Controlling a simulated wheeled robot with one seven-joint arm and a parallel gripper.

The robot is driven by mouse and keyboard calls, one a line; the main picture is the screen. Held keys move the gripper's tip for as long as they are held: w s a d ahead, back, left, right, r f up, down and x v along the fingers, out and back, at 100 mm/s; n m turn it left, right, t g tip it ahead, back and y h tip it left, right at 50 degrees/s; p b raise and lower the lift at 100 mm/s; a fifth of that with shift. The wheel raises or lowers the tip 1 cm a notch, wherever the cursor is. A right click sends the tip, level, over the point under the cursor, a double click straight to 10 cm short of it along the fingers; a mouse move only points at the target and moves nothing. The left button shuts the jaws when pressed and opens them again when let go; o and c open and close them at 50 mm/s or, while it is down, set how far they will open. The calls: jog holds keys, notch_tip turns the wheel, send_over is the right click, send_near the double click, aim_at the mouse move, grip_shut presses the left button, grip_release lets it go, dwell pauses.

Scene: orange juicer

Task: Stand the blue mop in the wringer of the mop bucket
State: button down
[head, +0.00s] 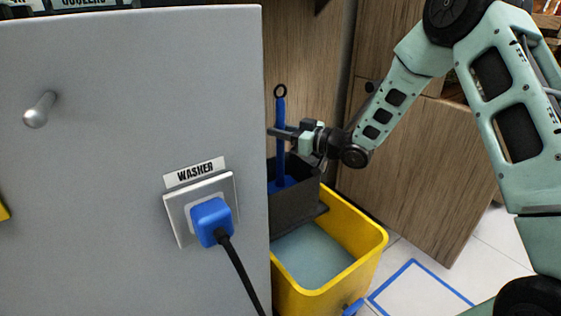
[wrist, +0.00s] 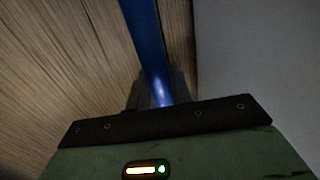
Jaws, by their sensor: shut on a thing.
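The blue mop (head: 281,158) stands upright, its handle topped by a dark ring and its blue lower end inside the dark wringer (head: 305,215) of the yellow mop bucket (head: 370,245). How deep the mop sits is hidden by the wringer's wall and the grey panel. My gripper (head: 283,133) is shut on the handle a little below its ring. In the wrist view the blue handle (wrist: 146,45) runs down between my fingers (wrist: 155,88). The left part of the bucket is hidden behind the grey panel.
A grey panel (head: 120,90) with a knob, a "WASHER" label and a blue plug (head: 211,220) with a black cable stands close on the left. Wooden cabinets (head: 420,170) stand behind and right. A blue taped outline (head: 415,285) marks the white floor at right.

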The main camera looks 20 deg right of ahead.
jog(key=shift+f+b, duration=1.2)
jog(key=shift+f, duration=1.2)
jog(key=c, duration=1.2)
grip_release()
jog(key=shift+c, duration=0.2)
jog(key=shift+r, duration=0.15)
jog(key=p, duration=0.6)
send_near(281, 145)
jog(key=shift+s+d+f, duration=0.1)
jog(key=shift+d+f, duration=0.25)
jog(key=shift+d, duration=0.45)
